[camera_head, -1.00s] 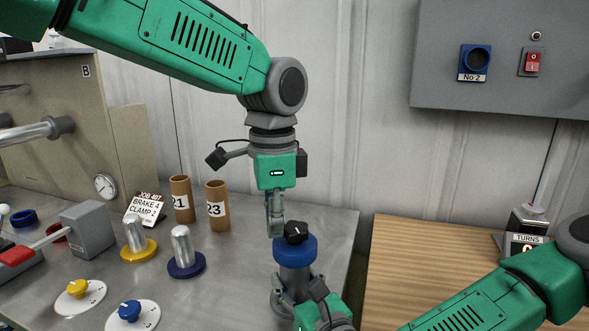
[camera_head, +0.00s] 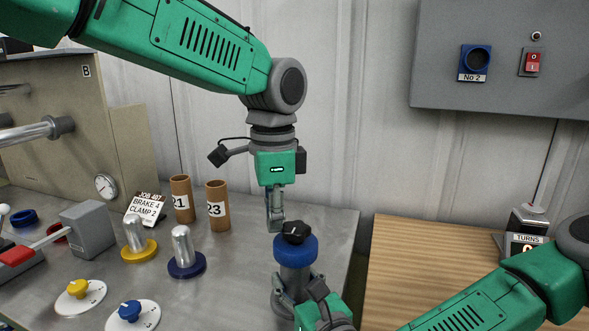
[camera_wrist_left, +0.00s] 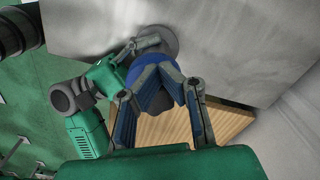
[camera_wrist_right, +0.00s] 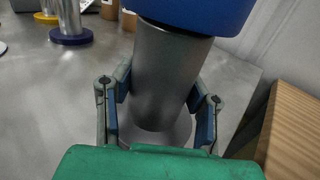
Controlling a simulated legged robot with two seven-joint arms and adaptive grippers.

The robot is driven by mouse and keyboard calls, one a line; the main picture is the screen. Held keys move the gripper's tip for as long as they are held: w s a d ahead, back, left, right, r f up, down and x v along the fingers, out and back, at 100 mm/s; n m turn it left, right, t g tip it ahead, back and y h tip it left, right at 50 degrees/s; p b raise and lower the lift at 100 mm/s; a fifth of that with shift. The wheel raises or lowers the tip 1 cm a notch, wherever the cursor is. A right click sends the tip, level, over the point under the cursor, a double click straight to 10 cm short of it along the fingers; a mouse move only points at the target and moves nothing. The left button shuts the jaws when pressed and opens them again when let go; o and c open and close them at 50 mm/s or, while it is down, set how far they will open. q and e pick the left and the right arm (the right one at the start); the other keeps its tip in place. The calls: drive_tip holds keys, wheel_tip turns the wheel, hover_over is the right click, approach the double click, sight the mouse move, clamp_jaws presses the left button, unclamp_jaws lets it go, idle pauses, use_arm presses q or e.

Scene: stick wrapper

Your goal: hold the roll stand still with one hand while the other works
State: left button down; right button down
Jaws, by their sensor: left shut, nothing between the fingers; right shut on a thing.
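The roll stand is a grey post (camera_head: 294,279) with a blue collar (camera_head: 296,247) and a black knob (camera_head: 296,232) on top. It stands upright near the right edge of the metal bench. My right gripper (camera_head: 297,290) is shut on the grey post below the collar; its fingers flank the post in the right wrist view (camera_wrist_right: 160,88). My left gripper (camera_head: 275,222) points down just above and left of the knob, shut and empty. In the left wrist view its fingers (camera_wrist_left: 168,72) partly hide the collar and knob. I cannot tell whether they touch the knob.
Two cardboard tubes (camera_head: 217,206), a job card (camera_head: 146,208), a yellow-based post (camera_head: 137,241), a blue-based post (camera_head: 184,252) and dials (camera_head: 131,313) stand left on the bench. A wooden table (camera_head: 422,262) with a turns counter (camera_head: 525,246) is at right, beyond a gap.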

drive_tip(key=shift+s+a+f, duration=0.1)
drive_tip(key=shift+s+a, duration=0.05)
drive_tip(key=shift+s, duration=0.05)
drive_tip(key=shift+w, duration=0.15)
use_arm(q)
wheel_tip(320, 180, up, 6)
drive_tip(key=shift+a, duration=0.35)
use_arm(e)
drive_tip(key=c, duration=0.8)
unclamp_jaws()
